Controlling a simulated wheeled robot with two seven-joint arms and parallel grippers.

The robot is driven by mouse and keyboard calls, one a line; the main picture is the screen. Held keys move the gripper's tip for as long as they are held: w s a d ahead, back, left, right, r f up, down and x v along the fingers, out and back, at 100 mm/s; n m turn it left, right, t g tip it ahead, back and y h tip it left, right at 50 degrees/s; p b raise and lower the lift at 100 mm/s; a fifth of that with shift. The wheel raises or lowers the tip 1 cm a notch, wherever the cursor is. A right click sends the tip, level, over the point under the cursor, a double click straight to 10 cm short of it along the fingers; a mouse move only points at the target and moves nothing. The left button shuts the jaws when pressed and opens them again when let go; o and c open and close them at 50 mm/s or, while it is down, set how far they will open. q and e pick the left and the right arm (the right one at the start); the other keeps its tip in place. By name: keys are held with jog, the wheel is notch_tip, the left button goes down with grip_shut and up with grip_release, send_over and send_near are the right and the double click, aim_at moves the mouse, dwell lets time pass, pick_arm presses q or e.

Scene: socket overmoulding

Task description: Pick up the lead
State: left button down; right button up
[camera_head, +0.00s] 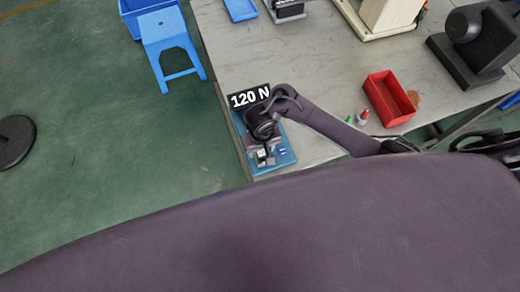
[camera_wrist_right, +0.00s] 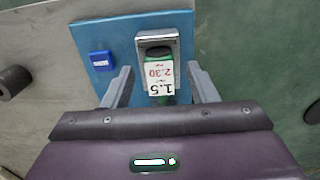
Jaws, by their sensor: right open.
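My right gripper (camera_head: 265,158) is over a blue plate (camera_head: 286,160) at the table's near left corner. In the right wrist view its two fingers (camera_wrist_right: 160,88) are open, one on each side of a green part (camera_wrist_right: 166,99) with a white tag (camera_wrist_right: 160,72) printed "2.30" and "1.5". A metal block with a dark opening (camera_wrist_right: 158,41) stands on the plate just beyond the tag. The green part looks like the lead, but I cannot tell for sure; the tag covers much of it. I cannot tell whether the fingers touch it. My left gripper is not in view.
A small blue block (camera_wrist_right: 102,61) sits on the plate beside the left finger. A "120 N" sign (camera_head: 248,97) stands behind my right wrist. A red bin (camera_head: 389,98) and small bottles (camera_head: 363,116) stand to the right. The table between is mostly clear.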

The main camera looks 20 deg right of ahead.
jog(key=shift+f, duration=0.15)
jog(key=shift+c, duration=0.8)
jog(key=c, duration=0.5)
grip_shut()
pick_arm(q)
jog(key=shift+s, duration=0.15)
